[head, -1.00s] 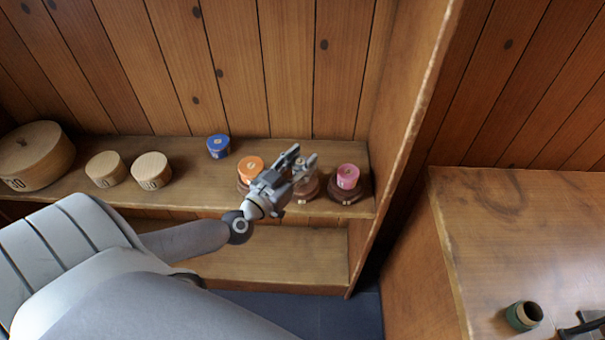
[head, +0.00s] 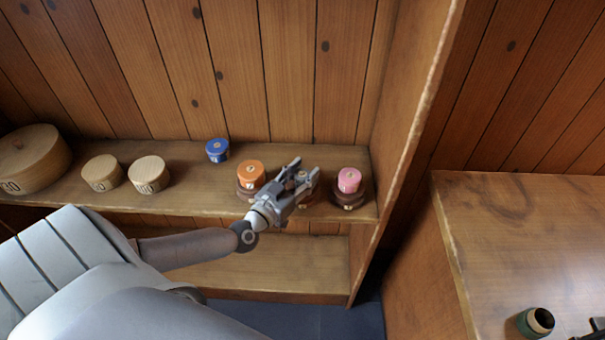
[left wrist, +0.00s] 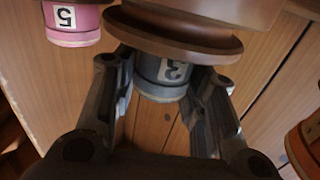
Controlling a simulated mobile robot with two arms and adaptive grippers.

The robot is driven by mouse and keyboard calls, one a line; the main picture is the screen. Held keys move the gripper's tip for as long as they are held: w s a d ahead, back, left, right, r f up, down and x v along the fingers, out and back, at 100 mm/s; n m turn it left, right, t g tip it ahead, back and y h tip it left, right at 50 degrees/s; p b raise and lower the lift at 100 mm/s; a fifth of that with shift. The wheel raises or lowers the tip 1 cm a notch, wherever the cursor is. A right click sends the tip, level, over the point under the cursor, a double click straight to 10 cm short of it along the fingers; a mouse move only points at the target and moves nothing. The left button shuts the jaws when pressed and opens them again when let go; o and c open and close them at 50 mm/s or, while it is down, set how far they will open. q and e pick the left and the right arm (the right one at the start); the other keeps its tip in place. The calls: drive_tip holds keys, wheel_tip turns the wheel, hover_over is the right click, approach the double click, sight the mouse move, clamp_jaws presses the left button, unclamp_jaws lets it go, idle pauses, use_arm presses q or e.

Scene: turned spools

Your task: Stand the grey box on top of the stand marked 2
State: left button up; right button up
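The grey box (left wrist: 162,78), a short round one with a label that looks like 3, shows between the fingers of my left gripper (left wrist: 168,72) in the left wrist view. It sits on a dark brown turned stand (left wrist: 180,40), seen upside down there. The fingers are open at either side of it, with slight gaps. In the head view my left gripper (head: 303,172) is at this middle stand and hides most of it. Stands under the orange box (head: 249,174) and pink box (head: 348,180) flank it; their marks are too small to read.
A small blue box (head: 217,150) stands behind on the shelf (head: 200,190). Several round wooden boxes (head: 148,175) are at the left. The shelf's side wall (head: 405,120) rises close to the right. A green ring-shaped spool (head: 535,321) lies on the right bench.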

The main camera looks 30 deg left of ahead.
use_arm(q)
drive_tip(key=o, duration=0.3)
drive_tip(key=shift+s+r, duration=0.1)
drive_tip(key=shift+r, duration=0.05)
drive_tip(key=s, duration=1.2)
drive_tip(key=shift+a, duration=0.25)
drive_tip(key=shift+w, duration=0.1)
